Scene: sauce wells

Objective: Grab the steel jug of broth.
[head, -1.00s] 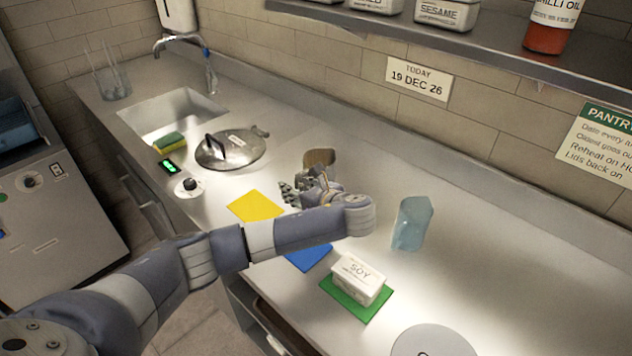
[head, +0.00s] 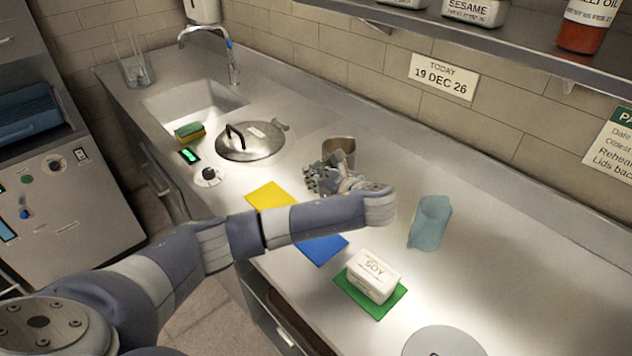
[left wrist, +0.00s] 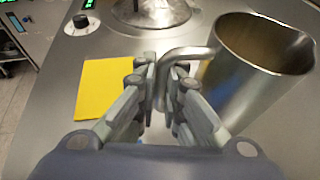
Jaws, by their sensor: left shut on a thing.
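The steel jug (head: 339,150) stands upright on the counter, partly behind my left gripper (head: 325,174) in the head view. In the left wrist view the jug (left wrist: 258,72) is large at the right, with its open mouth, spout and brownish inside showing. Its bent handle (left wrist: 186,54) reaches left to my left gripper (left wrist: 163,88). The gripper's fingers are shut on the handle. My right gripper is out of view.
A lidded round pot (head: 250,143) and a dial (head: 208,176) lie left of the jug. Yellow (head: 268,194) and blue (head: 322,248) mats lie nearby. A white SOY tub (head: 373,276) sits on a green mat (head: 358,300).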

